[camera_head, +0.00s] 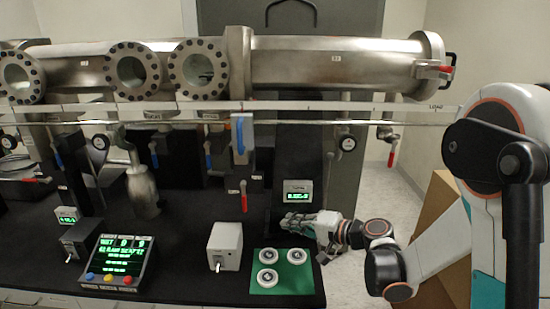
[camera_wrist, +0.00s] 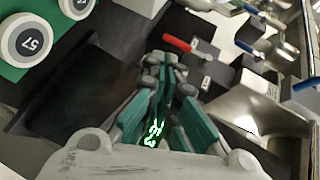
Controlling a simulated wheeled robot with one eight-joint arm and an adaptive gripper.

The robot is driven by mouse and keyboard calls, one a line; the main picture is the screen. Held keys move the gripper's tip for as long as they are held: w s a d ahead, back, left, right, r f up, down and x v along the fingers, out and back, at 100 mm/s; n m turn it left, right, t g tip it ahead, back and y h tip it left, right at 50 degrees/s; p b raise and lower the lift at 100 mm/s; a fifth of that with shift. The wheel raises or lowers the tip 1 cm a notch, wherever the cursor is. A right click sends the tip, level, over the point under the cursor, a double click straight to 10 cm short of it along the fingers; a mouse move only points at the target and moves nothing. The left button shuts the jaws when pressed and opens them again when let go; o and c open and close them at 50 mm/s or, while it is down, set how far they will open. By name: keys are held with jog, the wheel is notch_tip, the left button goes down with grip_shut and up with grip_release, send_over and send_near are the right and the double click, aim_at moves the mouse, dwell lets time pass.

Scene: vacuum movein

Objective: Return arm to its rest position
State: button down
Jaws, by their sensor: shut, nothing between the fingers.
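My gripper (camera_head: 298,222) is at the end of my arm, which reaches in from the right in the head view. It hovers over the right part of the black bench, just above and behind the green mat (camera_head: 262,287). In the wrist view my gripper (camera_wrist: 168,62) points away from the camera, with its teal and grey fingers together at the tips and nothing between them. A green digital readout (camera_wrist: 153,133) shows through the gap between the finger links. The same small display box (camera_head: 297,193) stands right behind the gripper in the head view.
A grey switch box (camera_head: 226,246) and a control panel (camera_head: 117,262) stand to the left. A long steel chamber (camera_head: 320,64) and a thin rail cross behind. A brown box (camera_head: 440,215) is near my arm.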

jog(key=s+d+r+n+h, duration=0.1)
jog(key=s+d+h, duration=0.3)
jog(key=s, duration=0.5)
jog(key=s+d+r+n+g+h, duration=0.1)
jog(key=s+d+r+n+h, duration=0.1)
jog(key=s, duration=0.8)
jog(key=s+d+r+n+h, duration=0.2)
jog(key=s+d+r+h, duration=0.1)
jog(key=s+d+h, duration=0.3)
jog(key=s+d, duration=0.2)
jog(key=s, duration=0.2)
jog(key=shift+r+g, duration=0.25)
jog(key=shift+g, duration=0.15)
